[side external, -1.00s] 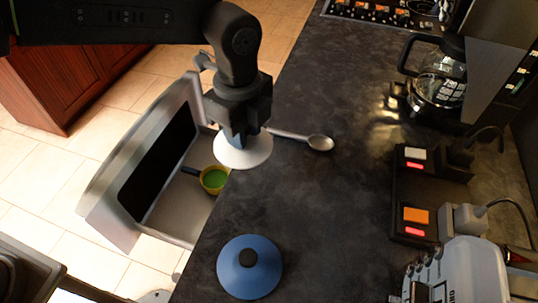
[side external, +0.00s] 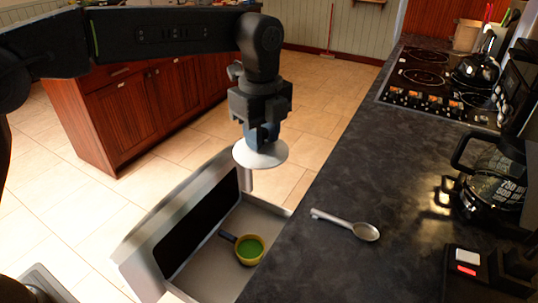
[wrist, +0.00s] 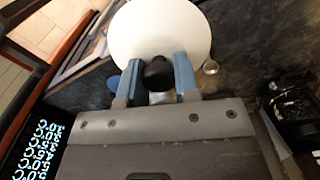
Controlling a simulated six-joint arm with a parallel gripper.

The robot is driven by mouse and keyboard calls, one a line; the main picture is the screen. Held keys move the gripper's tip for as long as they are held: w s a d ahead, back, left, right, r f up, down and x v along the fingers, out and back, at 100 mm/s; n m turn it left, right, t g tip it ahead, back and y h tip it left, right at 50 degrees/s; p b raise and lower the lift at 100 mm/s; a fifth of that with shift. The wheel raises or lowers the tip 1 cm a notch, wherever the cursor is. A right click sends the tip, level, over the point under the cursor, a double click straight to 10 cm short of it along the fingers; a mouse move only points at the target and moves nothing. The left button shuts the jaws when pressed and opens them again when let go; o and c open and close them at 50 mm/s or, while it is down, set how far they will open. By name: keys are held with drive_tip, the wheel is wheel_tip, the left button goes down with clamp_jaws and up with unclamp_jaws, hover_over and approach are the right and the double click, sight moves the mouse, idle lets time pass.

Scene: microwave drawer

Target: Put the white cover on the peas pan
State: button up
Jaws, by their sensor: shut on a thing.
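My gripper (side external: 262,138) is shut on the dark knob of the white cover (side external: 260,155) and holds it in the air, roughly level, at the counter's left edge. In the wrist view, the cover (wrist: 160,30) fills the top middle, with the knob between the blue fingers (wrist: 154,74). The peas pan (side external: 250,250), a small yellow pan with green contents and a dark handle, sits in the open drawer (side external: 215,280). In the side view the cover is above and beyond the pan, apart from it.
A spoon (side external: 350,226) lies on the dark counter (side external: 330,270). A coffee pot (side external: 492,185) and power switches (side external: 466,262) stand at the right; a stove (side external: 440,85) is at the back.

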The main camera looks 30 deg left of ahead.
drive_tip(key=w+a, duration=0.7)
drive_tip(key=a, duration=0.3)
wheel_tip(320, 180, down, 46)
drive_tip(key=shift+d, duration=0.45)
drive_tip(key=shift+s+f, duration=0.1)
drive_tip(key=shift+f, duration=0.25)
idle(1.2)
drive_tip(key=o, duration=1)
drive_tip(key=shift+c, duration=0.2)
drive_tip(key=shift+o, duration=0.5)
drive_tip(key=o, duration=0.4)
